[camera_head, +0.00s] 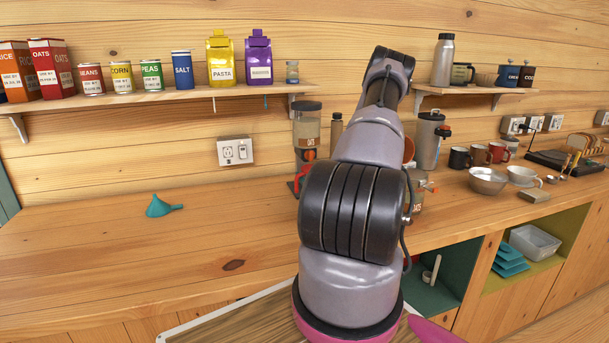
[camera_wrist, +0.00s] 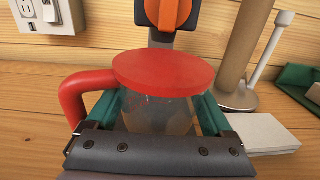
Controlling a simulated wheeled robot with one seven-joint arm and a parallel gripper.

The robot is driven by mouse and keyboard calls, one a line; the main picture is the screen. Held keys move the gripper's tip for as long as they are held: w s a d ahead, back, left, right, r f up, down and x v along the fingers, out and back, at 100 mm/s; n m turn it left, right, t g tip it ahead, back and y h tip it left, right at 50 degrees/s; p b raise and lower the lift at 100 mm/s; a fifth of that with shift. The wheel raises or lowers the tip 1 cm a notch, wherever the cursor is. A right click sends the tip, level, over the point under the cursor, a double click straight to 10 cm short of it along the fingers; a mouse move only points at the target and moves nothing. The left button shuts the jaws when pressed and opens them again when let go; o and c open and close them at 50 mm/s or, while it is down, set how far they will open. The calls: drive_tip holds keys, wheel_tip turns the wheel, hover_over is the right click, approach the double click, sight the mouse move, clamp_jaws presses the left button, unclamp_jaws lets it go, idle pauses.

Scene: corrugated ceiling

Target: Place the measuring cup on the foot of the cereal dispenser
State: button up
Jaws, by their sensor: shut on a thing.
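The measuring cup (camera_wrist: 163,110) has a clear body, a red round top and a red handle on its left. In the wrist view it stands upright between the green fingers of my gripper (camera_wrist: 161,112), which is shut on it. The cereal dispenser (camera_wrist: 168,14), with an orange knob, is just behind the cup. Its foot is hidden behind the cup, so I cannot tell whether the cup touches it. In the head view the dispenser (camera_head: 307,128) stands against the wall, left of my arm. The cup's red handle (camera_head: 298,184) shows below it, and my arm hides my gripper.
A teal funnel (camera_head: 161,206) lies on the left counter, which is otherwise mostly clear. A grey flask (camera_head: 428,138), mugs and bowls (camera_head: 488,181) stand to the right.

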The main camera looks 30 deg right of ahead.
drive_tip(key=x, duration=0.3)
drive_tip(key=w, duration=0.3)
drive_tip(key=shift+d+f, duration=0.35)
drive_tip(key=shift+f, duration=0.35)
drive_tip(key=shift+s+f, duration=0.1)
drive_tip(key=o, duration=1.2)
drive_tip(key=shift+f, duration=0.1)
drive_tip(key=shift+c, duration=0.2)
drive_tip(key=v, duration=1.2)
